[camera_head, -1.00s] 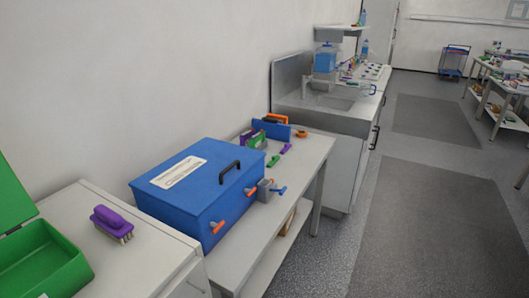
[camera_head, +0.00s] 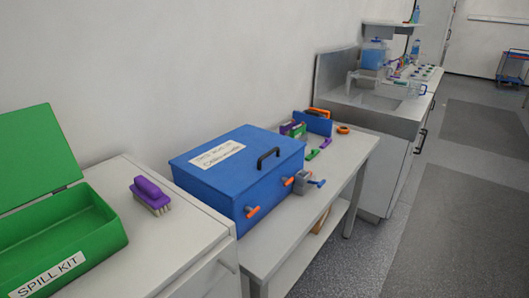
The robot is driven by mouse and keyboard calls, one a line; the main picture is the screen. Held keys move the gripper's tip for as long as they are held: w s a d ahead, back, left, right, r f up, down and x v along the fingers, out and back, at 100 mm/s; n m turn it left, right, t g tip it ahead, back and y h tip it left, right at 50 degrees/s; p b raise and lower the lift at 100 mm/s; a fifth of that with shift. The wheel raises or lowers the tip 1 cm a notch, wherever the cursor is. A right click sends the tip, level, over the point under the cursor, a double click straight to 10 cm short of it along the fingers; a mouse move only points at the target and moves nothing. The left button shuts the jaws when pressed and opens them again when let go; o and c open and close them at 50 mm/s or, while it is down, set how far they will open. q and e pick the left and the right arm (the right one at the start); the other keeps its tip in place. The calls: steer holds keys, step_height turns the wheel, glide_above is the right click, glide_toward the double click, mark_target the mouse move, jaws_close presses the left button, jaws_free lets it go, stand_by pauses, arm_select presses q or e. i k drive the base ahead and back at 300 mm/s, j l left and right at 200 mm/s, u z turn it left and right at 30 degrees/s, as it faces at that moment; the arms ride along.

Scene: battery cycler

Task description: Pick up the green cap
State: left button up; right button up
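I cannot make out a green cap for certain. A small green piece (camera_head: 312,154) lies on the grey table near the purple piece (camera_head: 326,142), but its kind is too small to tell. Small colored items (camera_head: 415,72) stand on the far counter beyond the sink, also too small to tell apart. Neither of my grippers is in view.
A blue box (camera_head: 225,200) with orange latches and a black handle fills much of the grey table (camera_head: 272,262). An open green spill kit (camera_head: 60,235) and a purple brush (camera_head: 150,195) sit on the near white cabinet (camera_head: 185,250). Grey floor at right is clear.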

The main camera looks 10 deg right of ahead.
mark_target(314, 152)
steer(key=i+l+u, duration=0.2)
steer(key=l+u, duration=0.3)
steer(key=i+l+u, duration=0.1)
steer(key=l+u, duration=1)
steer(key=l, duration=0.45)
steer(key=k+l+u, duration=0.1)
steer(key=l, duration=0.5)
steer(key=k+l, duration=0.15)
steer(key=l, duration=0.4)
steer(key=k+l+u, duration=0.15)
steer(key=l, duration=0.4)
steer(key=i, duration=0.05)
